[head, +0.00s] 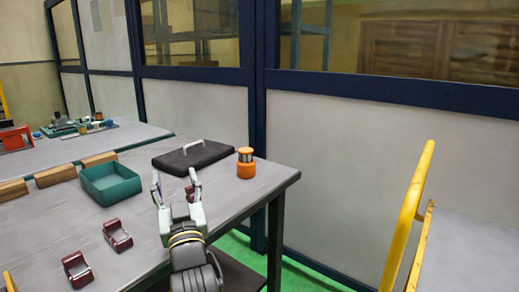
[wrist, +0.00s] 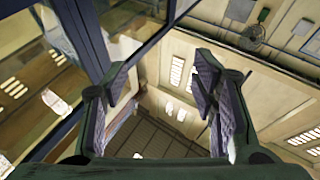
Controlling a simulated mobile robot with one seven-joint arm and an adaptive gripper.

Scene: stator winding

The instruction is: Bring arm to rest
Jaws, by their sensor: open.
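My gripper (head: 175,188) is open and empty in the head view, fingers pointing up, above the right part of the grey table (head: 151,213). In the wrist view my gripper (wrist: 160,85) shows its two fingers apart with nothing between them. The wrist camera looks toward the upper walls and ceiling of the hall. A small dark red part (head: 190,191) shows just behind the fingers, partly hidden by them.
A green bin (head: 110,183), a black case (head: 192,157), an orange-topped cylinder (head: 245,163) and two dark red parts (head: 117,235) (head: 77,269) are on the table. Wooden blocks (head: 55,176) lie along its back. A yellow rail (head: 409,215) stands at right.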

